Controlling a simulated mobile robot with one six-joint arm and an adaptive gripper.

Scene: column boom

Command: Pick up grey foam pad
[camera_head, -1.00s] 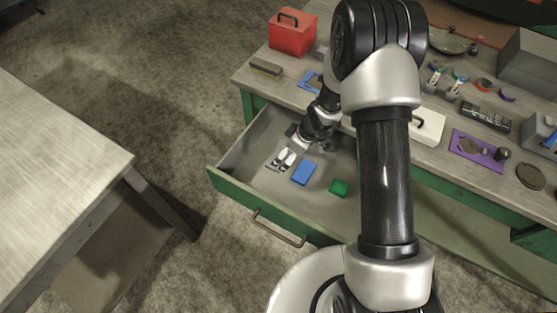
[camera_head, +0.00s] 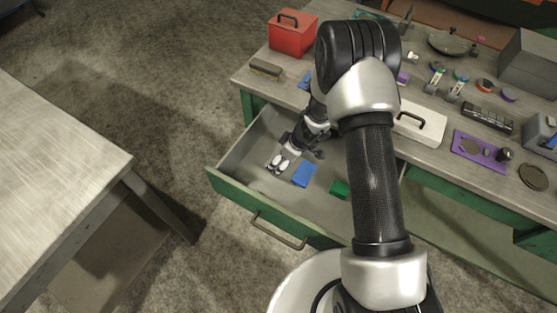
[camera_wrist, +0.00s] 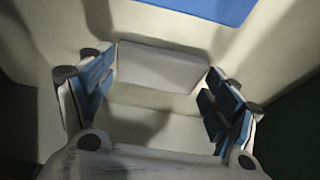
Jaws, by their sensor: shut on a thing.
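The grey foam pad (camera_wrist: 163,67) is a flat, pale grey block. In the wrist view it sits between the blue-lined fingers of my gripper (camera_wrist: 160,78), which is shut on it by its two ends. In the head view my gripper (camera_head: 277,164) points down into the left part of the open drawer (camera_head: 262,203). I cannot tell whether the pad still touches the drawer floor.
A blue block (camera_head: 304,174) lies just right of my gripper in the drawer, with a green block (camera_head: 340,189) farther right. The workbench top (camera_head: 437,152) above carries a red box (camera_head: 293,35) and several tools. Another table (camera_head: 60,170) stands left.

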